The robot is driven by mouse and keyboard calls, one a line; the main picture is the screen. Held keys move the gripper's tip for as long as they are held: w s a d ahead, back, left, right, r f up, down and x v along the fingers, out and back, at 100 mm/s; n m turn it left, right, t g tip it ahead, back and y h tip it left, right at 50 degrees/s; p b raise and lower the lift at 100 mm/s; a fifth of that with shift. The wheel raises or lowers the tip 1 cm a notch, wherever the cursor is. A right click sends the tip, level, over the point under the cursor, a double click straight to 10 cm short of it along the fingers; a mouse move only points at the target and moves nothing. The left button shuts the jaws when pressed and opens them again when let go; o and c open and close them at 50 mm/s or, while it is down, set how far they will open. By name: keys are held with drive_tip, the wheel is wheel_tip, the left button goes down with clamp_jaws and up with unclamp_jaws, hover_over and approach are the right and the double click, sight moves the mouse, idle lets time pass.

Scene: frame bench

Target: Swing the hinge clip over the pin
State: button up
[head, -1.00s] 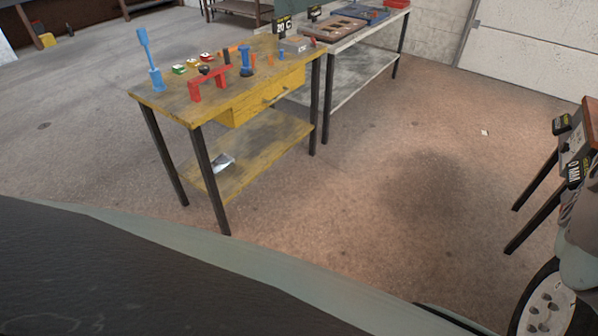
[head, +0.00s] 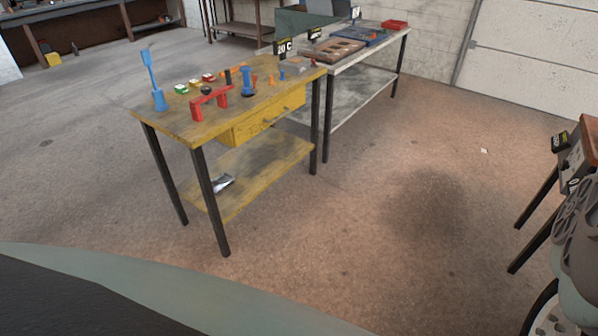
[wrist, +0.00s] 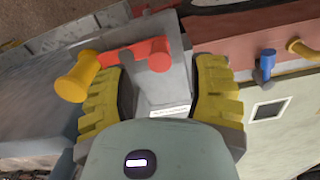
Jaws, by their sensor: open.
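In the wrist view my gripper (wrist: 161,75) is open, its two ribbed yellow fingers apart over a grey block (wrist: 150,85). A red bar with a round end (wrist: 157,55) lies at the fingertips, the round end between them. It looks like the hinge clip, but I cannot tell for sure. A yellow round knob (wrist: 75,78) is at the bar's left end, just outside the left finger. A blue peg (wrist: 265,65) stands to the right, clear of the right finger. Which part is the pin is unclear.
A yellow workbench (head: 175,120) holds a red arch (head: 208,102), a blue upright paddle (head: 153,80) and several small parts. A grey bench (head: 352,100) stands behind it. A dark-legged table (head: 545,200) is at the right edge. The floor between is clear.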

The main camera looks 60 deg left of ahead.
wheel_tip(320, 180, up, 7)
drive_tip(key=shift+a+f, duration=0.1)
drive_tip(key=shift+f, duration=0.1)
drive_tip(key=shift+r, duration=0.2)
